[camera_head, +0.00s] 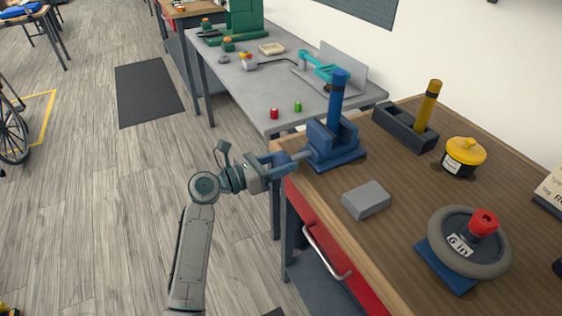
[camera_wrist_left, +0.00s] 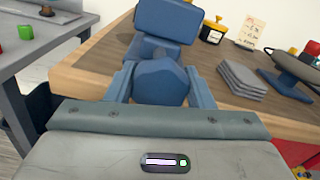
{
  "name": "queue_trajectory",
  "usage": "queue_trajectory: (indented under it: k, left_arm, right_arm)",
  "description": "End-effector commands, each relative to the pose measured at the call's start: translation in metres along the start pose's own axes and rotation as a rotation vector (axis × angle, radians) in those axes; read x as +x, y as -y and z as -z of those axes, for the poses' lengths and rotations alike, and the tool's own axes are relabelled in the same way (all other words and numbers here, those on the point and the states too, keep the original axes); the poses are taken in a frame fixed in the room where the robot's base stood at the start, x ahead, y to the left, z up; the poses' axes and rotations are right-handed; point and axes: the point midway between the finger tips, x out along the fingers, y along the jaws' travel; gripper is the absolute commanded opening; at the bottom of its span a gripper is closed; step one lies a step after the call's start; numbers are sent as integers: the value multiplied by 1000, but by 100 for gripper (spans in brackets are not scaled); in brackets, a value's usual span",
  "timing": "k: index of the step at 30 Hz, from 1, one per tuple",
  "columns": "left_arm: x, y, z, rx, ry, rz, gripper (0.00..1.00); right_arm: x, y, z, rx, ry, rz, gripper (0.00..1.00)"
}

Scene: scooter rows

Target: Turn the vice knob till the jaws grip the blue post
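The blue vice (camera_head: 345,157) stands at the near left corner of the wooden bench; its body also shows in the left wrist view (camera_wrist_left: 168,22). The blue post (camera_head: 338,98), with a dark band, stands upright between the jaws; whether they touch it I cannot tell. My left gripper (camera_head: 287,160) reaches the vice from the left. In the left wrist view, its two fingers (camera_wrist_left: 161,88) lie on both sides of the blue faceted vice knob (camera_wrist_left: 160,82), seemingly against it. The post is out of the wrist view. My right gripper is not in view.
A grey table (camera_head: 258,92) stands behind. A red drawer (camera_head: 322,252) with a handle is below the bench edge.

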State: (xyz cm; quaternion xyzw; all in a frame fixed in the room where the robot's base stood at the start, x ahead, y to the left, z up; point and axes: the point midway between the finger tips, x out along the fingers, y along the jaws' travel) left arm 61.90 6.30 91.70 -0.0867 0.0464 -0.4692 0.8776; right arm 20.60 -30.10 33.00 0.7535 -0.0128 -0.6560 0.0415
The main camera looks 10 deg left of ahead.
Motion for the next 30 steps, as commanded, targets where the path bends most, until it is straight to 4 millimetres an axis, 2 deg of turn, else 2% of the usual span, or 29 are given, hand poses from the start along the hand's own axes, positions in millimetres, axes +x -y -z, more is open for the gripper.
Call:
queue_trajectory:
  k: [8, 11, 18, 30]
  left_arm:
    - [0, 0, -1, 39, 0, -1, 25]
    - [0, 0, -2, 83, -1, -1, 25]
    - [0, 1, -1, 250, -1, -2, 25]
    - [0, 1, 0, 519, 0, -1, 25]
  right_arm:
    - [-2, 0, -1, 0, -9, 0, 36]
    - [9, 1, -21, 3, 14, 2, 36]
    - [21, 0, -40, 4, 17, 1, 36]
    - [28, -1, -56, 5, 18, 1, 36]
